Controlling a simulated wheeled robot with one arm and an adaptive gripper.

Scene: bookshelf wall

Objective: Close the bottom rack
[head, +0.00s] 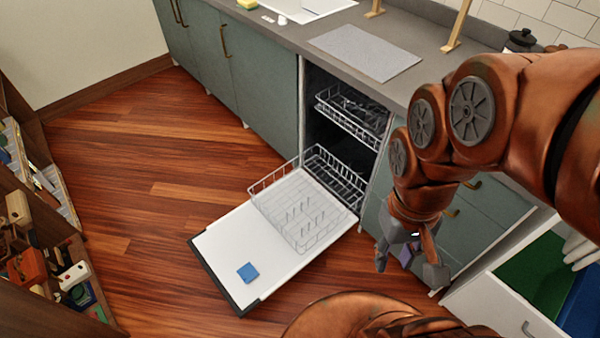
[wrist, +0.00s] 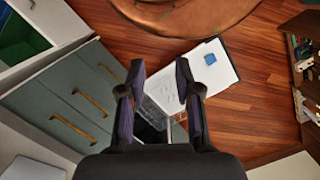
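The dishwasher's bottom rack (head: 300,212) is a wire basket pulled partly out over the lowered dishwasher door (head: 222,246). Its back part is still inside the cavity, and it looks empty apart from its tines. A top rack (head: 350,110) sits above it inside the dishwasher. My gripper (head: 408,256) hangs to the right of the bottom rack, in front of the cabinet drawers, apart from the rack. In the wrist view my gripper (wrist: 160,84) has its two fingers spread with nothing between them; the rack and door show beyond, partly hidden by the fingers.
A blue block (head: 248,272) lies on the open door. An open drawer (head: 530,280) with green and blue inside stands at the right. A shelf (head: 40,200) with toys is at the left. The wooden floor (head: 140,170) left of the door is clear.

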